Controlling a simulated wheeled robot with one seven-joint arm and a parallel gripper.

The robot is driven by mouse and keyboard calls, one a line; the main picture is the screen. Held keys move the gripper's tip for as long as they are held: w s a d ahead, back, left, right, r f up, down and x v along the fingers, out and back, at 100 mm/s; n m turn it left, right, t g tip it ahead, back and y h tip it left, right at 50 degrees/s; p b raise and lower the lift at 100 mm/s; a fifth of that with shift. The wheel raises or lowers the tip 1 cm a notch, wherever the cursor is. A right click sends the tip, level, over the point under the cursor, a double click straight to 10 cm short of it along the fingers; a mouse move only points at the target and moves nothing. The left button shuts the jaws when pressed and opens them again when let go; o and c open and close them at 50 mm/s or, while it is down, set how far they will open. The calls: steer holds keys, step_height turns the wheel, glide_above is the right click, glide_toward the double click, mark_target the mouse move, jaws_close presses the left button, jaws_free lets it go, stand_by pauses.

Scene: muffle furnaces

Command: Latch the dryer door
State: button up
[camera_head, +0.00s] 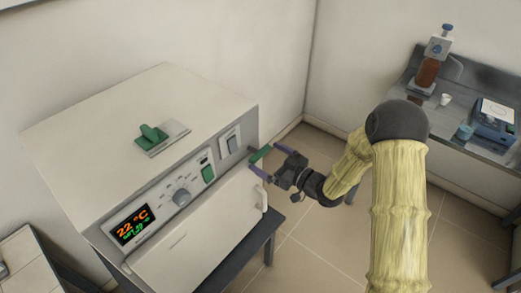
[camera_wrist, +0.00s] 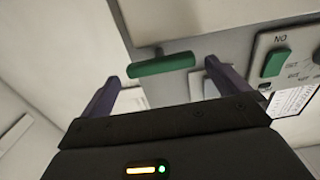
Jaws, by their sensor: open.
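The dryer (camera_head: 115,110) is a large pale box on a dark stand, at the left of the head view. Its white door (camera_head: 195,245) is on the front below the control panel, with a white handle (camera_head: 263,196) at the right end. I cannot tell whether the door sits fully flush. A green latch bar (camera_head: 260,154) is at the dryer's right front corner; it also shows in the wrist view (camera_wrist: 160,66). My gripper (camera_head: 262,161) is open, with purple fingers spread on either side of the bar. I cannot tell if they touch it.
The control panel has a display (camera_head: 133,226), a knob (camera_head: 181,197) and a green switch (camera_head: 208,173). A side bench (camera_head: 470,145) with lab items stands at the right. The floor between is clear.

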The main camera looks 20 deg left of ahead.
mark_target(263, 155)
steer(key=shift+p+x, duration=0.35)
steer(key=shift+x, duration=1.5)
steer(key=shift+c, duration=0.2)
steer(key=c, duration=0.9)
steer(key=shift+o, duration=0.2)
steer(key=shift+f+n+b, duration=0.15)
steer(key=shift+n+b, duration=0.15)
steer(key=shift+b, duration=0.45)
steer(key=shift+s+n+b, duration=0.1)
steer(key=shift+n+b, duration=0.3)
steer(key=shift+b, duration=0.15)
steer(key=o, duration=0.9)
